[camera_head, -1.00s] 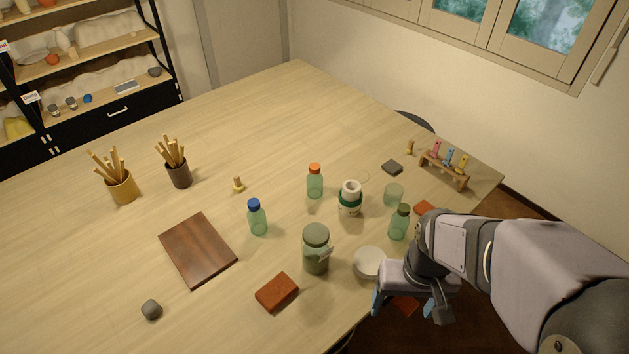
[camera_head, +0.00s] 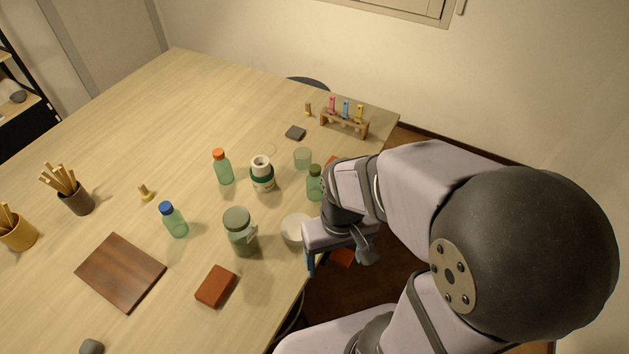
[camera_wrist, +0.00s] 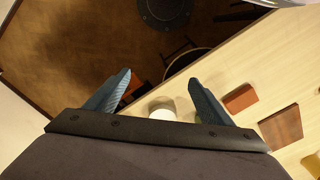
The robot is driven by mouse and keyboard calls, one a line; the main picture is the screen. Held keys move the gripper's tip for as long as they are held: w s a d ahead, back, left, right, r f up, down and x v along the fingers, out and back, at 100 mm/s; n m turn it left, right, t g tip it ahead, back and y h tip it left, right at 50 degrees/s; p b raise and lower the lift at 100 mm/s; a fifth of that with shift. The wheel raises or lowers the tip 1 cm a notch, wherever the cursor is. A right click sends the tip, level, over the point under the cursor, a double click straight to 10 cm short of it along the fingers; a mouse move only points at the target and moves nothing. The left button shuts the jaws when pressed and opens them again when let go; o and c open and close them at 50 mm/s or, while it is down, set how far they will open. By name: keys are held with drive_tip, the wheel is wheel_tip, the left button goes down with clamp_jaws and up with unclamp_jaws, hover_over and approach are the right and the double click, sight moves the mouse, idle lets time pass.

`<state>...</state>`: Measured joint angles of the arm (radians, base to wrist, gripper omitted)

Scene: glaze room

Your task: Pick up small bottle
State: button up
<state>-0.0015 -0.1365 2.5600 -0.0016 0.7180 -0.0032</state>
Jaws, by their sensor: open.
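Three small green glass bottles stand upright on the table: one with an orange cap (camera_head: 223,168), one with a blue cap (camera_head: 174,220), and one with a dark green cap (camera_head: 314,184) close beside my arm. A wider green jar (camera_head: 240,234) with a green lid stands nearer the front. No bottle is clearly seen there.
A white and green container (camera_head: 262,175) and a clear glass (camera_head: 303,158) stand among the bottles. A red block (camera_head: 216,287) and a brown board (camera_head: 121,271) lie in front.

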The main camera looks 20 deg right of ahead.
drive_tip(key=shift+c, duration=0.6)
drive_tip(key=c, duration=0.5)
drive_tip(key=shift+c, duration=0.2)
